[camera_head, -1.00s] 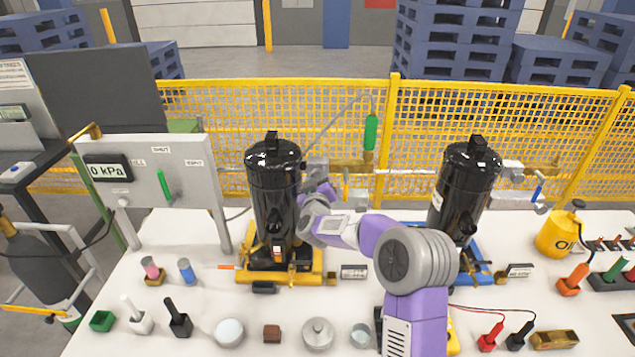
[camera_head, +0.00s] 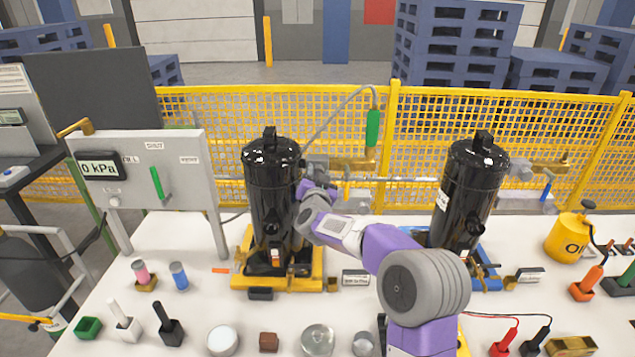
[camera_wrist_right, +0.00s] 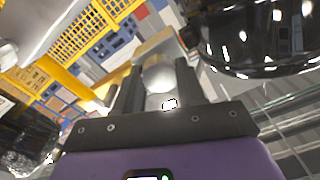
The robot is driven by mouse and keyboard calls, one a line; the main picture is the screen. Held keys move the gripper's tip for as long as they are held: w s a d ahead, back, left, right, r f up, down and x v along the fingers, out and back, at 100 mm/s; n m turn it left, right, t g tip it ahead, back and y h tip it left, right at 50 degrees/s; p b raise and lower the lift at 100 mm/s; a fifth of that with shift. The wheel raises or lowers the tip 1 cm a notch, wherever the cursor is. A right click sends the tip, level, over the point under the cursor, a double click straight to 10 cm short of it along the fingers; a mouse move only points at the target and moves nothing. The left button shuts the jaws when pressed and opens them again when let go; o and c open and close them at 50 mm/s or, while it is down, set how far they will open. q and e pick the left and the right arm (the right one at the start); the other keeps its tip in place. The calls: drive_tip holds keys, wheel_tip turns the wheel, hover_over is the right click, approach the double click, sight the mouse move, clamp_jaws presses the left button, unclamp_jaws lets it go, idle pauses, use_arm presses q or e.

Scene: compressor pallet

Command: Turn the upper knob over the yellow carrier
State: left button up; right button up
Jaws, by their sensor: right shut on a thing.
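The black compressor (camera_head: 271,205) stands upright on the yellow carrier (camera_head: 243,282) left of centre. My right gripper (camera_head: 313,172) is at the compressor's upper right side, well above the carrier. In the right wrist view, a pale round knob (camera_wrist_right: 158,77) sits between the two dark fingers of my right gripper (camera_wrist_right: 160,72), which is shut on it. A brassy fitting shows just beyond the knob. In the head view the knob is mostly hidden by the gripper. My left gripper is in neither view.
A second black compressor (camera_head: 470,200) stands on a blue carrier (camera_head: 491,283) to the right. A gauge panel (camera_head: 186,202) reading 0 kPa stands at left. A grey hose (camera_head: 335,118) with a green handle (camera_head: 373,128) hangs behind. Small cups and blocks line the table front.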

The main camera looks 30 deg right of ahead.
drive_tip(key=m+b, duration=0.8)
drive_tip(key=m, duration=1.6)
drive_tip(key=shift+f+m, duration=0.1)
drive_tip(key=shift+m, duration=0.6)
drive_tip(key=o, duration=1)
drive_tip(key=shift+o, duration=0.2)
